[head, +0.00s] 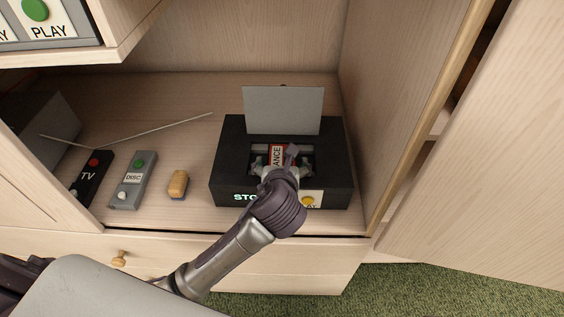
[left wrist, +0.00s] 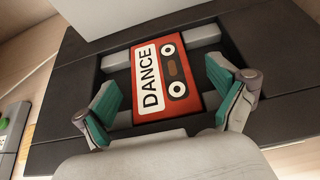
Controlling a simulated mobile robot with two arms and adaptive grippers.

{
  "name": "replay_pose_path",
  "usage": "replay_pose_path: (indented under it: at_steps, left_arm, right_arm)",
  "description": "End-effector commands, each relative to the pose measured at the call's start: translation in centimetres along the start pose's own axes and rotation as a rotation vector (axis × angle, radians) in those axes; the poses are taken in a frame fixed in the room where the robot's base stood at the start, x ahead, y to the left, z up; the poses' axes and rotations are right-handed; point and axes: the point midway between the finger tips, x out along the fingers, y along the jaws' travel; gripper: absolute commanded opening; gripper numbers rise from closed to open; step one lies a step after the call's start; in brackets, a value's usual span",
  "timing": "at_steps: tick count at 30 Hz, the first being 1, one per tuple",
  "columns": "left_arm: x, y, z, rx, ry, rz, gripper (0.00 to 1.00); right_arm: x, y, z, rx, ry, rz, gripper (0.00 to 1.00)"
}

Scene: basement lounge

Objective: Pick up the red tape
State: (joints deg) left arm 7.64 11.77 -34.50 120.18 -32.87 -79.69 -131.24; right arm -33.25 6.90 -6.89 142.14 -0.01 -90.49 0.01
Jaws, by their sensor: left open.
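The red tape (head: 276,152), a cassette with a white "DANCE" label, lies in the open well of a black player (head: 230,155). It also shows in the left wrist view (left wrist: 167,75), flat across grey bars in the well. My left gripper (head: 281,166) is over the well and hides part of the tape. In the left wrist view its green-padded fingers (left wrist: 165,88) are open, one on each side of the tape, with gaps between pads and tape. The player's grey lid (head: 283,110) stands up behind. My right gripper is not in view.
Left of the player on the shelf are a wooden block (head: 178,184), a grey "DISC" remote (head: 132,180) and a black "TV" remote (head: 92,178). A cabinet wall (head: 385,110) stands close on the right. A drawer with a knob (head: 119,259) is below.

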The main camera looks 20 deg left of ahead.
Motion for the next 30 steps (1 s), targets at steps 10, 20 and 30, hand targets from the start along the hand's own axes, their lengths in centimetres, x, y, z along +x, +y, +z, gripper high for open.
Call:
replay_pose_path:
  at_steps: [10,20,30]
  left_arm:
    - [-0.1,0.0,0.0,0.001,0.0,0.0,0.46]
    - [-0.1,0.0,0.1,0.0,0.0,0.0,0.31]
    - [-1.8,0.0,3.3,0.0,-0.005,-0.001,0.31]
  right_arm:
    - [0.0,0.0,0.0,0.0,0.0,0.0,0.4]
    - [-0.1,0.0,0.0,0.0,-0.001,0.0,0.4]
    - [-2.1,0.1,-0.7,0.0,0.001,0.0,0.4]
